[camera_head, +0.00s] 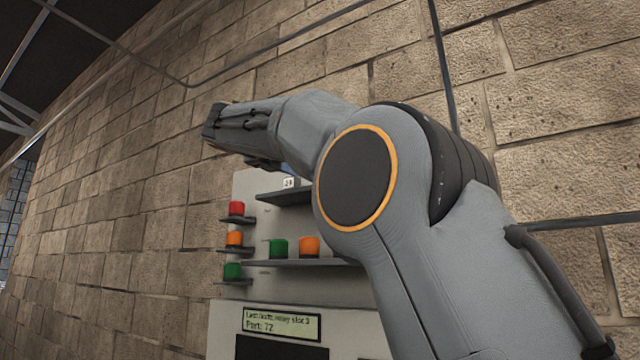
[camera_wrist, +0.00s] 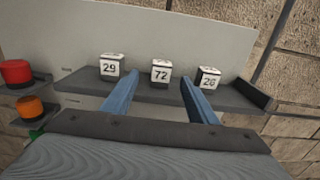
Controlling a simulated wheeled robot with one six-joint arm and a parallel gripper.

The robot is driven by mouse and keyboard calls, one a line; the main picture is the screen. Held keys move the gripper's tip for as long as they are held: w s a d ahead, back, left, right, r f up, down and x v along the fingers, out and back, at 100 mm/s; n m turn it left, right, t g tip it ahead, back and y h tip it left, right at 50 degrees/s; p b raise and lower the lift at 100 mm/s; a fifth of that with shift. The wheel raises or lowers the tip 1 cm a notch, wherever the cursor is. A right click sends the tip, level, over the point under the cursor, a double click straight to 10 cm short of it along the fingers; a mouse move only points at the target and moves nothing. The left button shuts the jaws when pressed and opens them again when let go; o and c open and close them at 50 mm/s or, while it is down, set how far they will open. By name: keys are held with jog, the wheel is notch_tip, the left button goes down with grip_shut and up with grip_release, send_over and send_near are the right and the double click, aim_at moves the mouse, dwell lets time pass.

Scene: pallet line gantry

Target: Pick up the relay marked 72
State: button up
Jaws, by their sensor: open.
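In the wrist view, the relay marked 72 (camera_wrist: 161,72), a small white cube with black digits, sits upright on a grey shelf (camera_wrist: 85,82). The relay marked 29 (camera_wrist: 110,68) stands to its left, and another relay (camera_wrist: 209,78), apparently marked 28 or 26, stands to its right. My gripper (camera_wrist: 159,82) is open and empty. Its two blue fingers point toward the shelf, one on each side of the line to the 72 relay; they do not appear to touch it. In the head view, one white relay (camera_head: 290,183) shows below my arm; the others are hidden.
Red (camera_head: 236,208), orange (camera_head: 234,238) and green (camera_head: 232,270) parts sit on small side shelves at the left. A green (camera_head: 278,248) and an orange part (camera_head: 309,246) stand on the lower shelf. A display (camera_head: 281,323) reads "Part: 72". A brick wall (camera_head: 120,220) stands behind.

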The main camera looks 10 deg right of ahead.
jog(key=p+x, duration=0.1)
jog(key=x, duration=0.1)
jog(key=p+x, duration=0.1)
jog(key=x, duration=0.1)
jog(key=p+x, duration=0.1)
jog(key=x, duration=0.1)
jog(key=shift+d+r, duration=0.25)
jog(key=shift+d, duration=0.05)
jog(key=shift+w+d+f, duration=0.1)
jog(key=shift+w+d, duration=0.1)
jog(key=shift+w, duration=0.05)
jog(key=c, duration=1.2)
jog(key=shift+o, duration=0.2)
